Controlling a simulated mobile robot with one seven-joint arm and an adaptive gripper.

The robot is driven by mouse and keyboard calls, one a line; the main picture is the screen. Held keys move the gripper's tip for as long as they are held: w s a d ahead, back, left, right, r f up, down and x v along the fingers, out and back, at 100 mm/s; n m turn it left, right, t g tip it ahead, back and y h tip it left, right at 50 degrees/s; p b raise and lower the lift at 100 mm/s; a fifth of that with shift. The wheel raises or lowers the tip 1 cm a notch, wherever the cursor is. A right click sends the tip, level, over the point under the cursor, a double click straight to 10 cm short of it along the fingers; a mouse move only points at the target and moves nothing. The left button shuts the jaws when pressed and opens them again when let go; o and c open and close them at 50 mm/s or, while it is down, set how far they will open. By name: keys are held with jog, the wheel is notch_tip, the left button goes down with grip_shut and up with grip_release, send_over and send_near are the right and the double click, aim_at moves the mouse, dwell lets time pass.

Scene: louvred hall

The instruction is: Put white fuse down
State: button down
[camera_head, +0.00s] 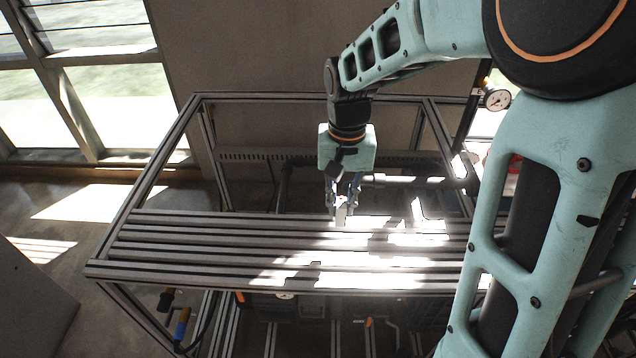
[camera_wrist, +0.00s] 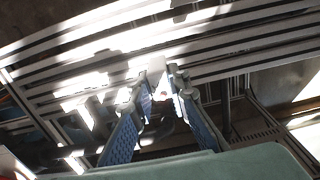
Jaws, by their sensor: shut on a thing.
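The white fuse (camera_head: 341,214) is a small pale block between the fingertips of my gripper (camera_head: 343,200). In the wrist view the white fuse (camera_wrist: 157,72) shows at the tips of the two blue-padded fingers of my gripper (camera_wrist: 157,92). My gripper is shut on it and points down. The fuse is at the far edge of the slatted metal bench top (camera_head: 180,246). I cannot tell whether it touches the bench.
The bench top has long parallel grooved rails with bright sun patches. An open frame (camera_head: 300,97) rises behind it. A pressure gauge (camera_head: 497,99) is at the upper right. The left part of the bench top is clear.

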jog(key=a+f, duration=0.1)
jog(key=f, duration=0.1)
jog(key=w+a+f, duration=0.1)
jog(key=a+f, duration=0.1)
jog(key=w+a+f, duration=0.1)
jog(key=f, duration=0.1)
jog(key=shift+a, duration=0.15)
jog(key=shift+f+p, duration=0.3)
jog(key=shift+f, duration=1.1)
jog(key=shift+f, duration=0.15)
jog(key=c, duration=1.9)
grip_release()
jog(key=shift+o, duration=0.3)
notch_tip(320, 180, up, 12)
jog(key=shift+b, duration=0.3)
jog(key=shift+w, duration=0.1)
